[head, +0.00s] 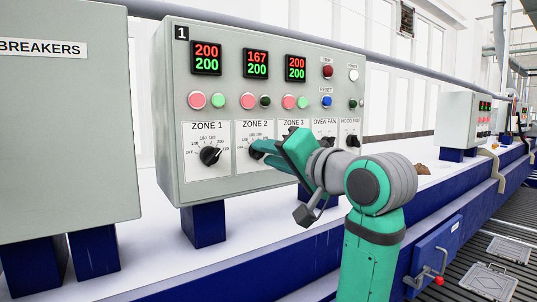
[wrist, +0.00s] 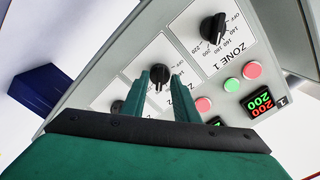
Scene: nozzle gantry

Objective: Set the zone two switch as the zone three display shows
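The zone three display (head: 295,68) reads 200 in red over 200 in green. The zone two display (head: 256,63) reads 167 over 200. The zone two switch (wrist: 158,75) is a black knob on a white dial plate. In the wrist view it shows between my fingertips; in the head view my gripper hides it. My gripper (head: 256,149) is at the zone two plate, its fingers apart on both sides of the knob. Whether they touch it I cannot tell. The knob's exact setting is not readable.
The zone one switch (head: 210,155) is left of my gripper and shows clear in the wrist view (wrist: 213,27). The oven fan switch (head: 324,145) and hood fan switch (head: 351,141) are to the right. Pink and green buttons sit above the dials. A breakers cabinet (head: 65,120) stands left.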

